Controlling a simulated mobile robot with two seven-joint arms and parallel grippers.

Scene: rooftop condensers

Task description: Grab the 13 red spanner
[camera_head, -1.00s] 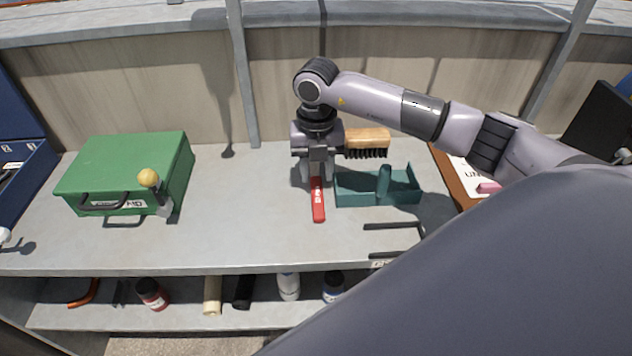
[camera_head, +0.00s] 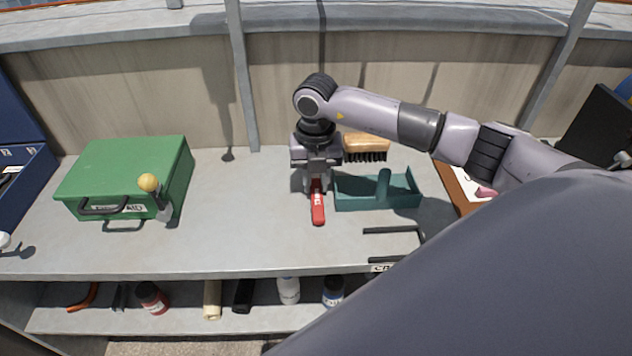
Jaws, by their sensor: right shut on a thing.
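The red spanner (camera_head: 318,209) is at the middle of the grey bench, its red handle pointing toward the front edge. Its far end is hidden under my right gripper (camera_head: 316,187). My right gripper points down and is shut on the spanner. I cannot tell whether the spanner is touching the bench or just above it. The marking on the handle is too small to read surely. My left gripper is not in view.
A teal tray (camera_head: 345,196) stands close right of the spanner, with a wooden brush (camera_head: 367,145) behind it. A green case (camera_head: 120,172) and a yellow-knobbed lever (camera_head: 150,184) are at left. Dark hooks (camera_head: 392,230) lie front right. The bench between case and spanner is clear.

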